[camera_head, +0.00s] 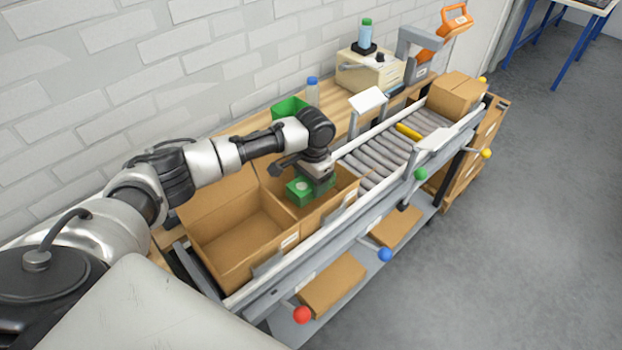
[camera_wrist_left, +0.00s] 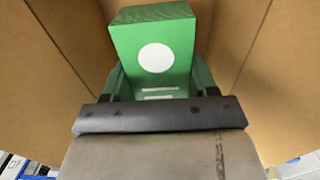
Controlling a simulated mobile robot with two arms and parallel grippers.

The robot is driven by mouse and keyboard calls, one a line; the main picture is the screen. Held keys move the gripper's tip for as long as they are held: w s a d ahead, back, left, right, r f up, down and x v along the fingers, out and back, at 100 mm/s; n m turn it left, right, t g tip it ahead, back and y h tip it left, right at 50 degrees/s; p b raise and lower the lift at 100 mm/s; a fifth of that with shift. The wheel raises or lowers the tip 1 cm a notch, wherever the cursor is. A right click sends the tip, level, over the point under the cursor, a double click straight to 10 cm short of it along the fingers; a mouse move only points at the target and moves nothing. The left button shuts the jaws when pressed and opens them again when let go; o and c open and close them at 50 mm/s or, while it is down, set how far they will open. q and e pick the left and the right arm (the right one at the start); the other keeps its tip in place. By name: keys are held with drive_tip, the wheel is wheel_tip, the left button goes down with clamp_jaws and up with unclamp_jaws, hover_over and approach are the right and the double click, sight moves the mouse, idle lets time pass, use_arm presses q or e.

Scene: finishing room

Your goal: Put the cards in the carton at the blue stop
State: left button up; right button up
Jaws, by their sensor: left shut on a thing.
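The cards look like a green box with a white round label (camera_head: 298,190); the box fills the middle of the left wrist view (camera_wrist_left: 153,50). My left gripper (camera_head: 314,178) is shut on it, pointing down. It holds the box at the mouth of the open carton (camera_head: 345,190) that stands in line with the blue stop (camera_head: 385,254). In the left wrist view, brown carton walls (camera_wrist_left: 250,60) rise on both sides of the box. Whether the box touches the carton floor is hidden. My right gripper is not in view.
Another open, empty-looking carton (camera_head: 232,262) stands directly left, near the red stop (camera_head: 302,315). Conveyor rollers (camera_head: 375,160) run right to a closed carton (camera_head: 458,92). Green (camera_head: 421,173) and yellow stops follow. A green bin (camera_head: 287,108) and a bottle (camera_head: 312,93) stand behind.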

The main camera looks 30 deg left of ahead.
use_arm(q)
drive_tip(key=o, duration=1.1)
drive_tip(key=shift+r, duration=0.1)
drive_tip(key=shift+r+p, duration=1.05)
drive_tip(key=shift+p, duration=0.35)
drive_tip(key=shift+r, duration=0.1)
wheel_tip(320, 180, up, 6)
drive_tip(key=p, duration=0.7)
